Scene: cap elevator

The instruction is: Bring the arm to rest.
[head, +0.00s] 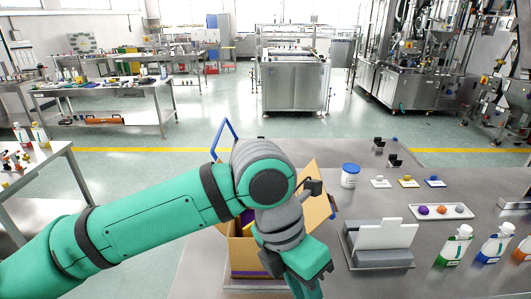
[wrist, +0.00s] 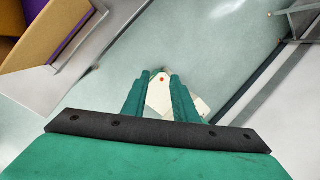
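My green arm reaches from the lower left of the head view across to the middle. My gripper (head: 306,284) points down at the front edge of the picture, just right of an open cardboard box (head: 247,262). In the wrist view its two green fingers (wrist: 159,84) stand apart with a gap between them. A white tag-like piece with an orange dot (wrist: 160,95) shows through the gap. It seems to lie beyond the fingers, and I see no grip on it. My forearm and wrist hide part of the box.
The grey table (head: 385,205) holds a grey stand with a white plate (head: 385,235), a white jar with a blue lid (head: 350,176), a tray of coloured caps (head: 441,211) and several bottles (head: 455,246) at right. A blue handle (head: 222,138) rises behind my arm.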

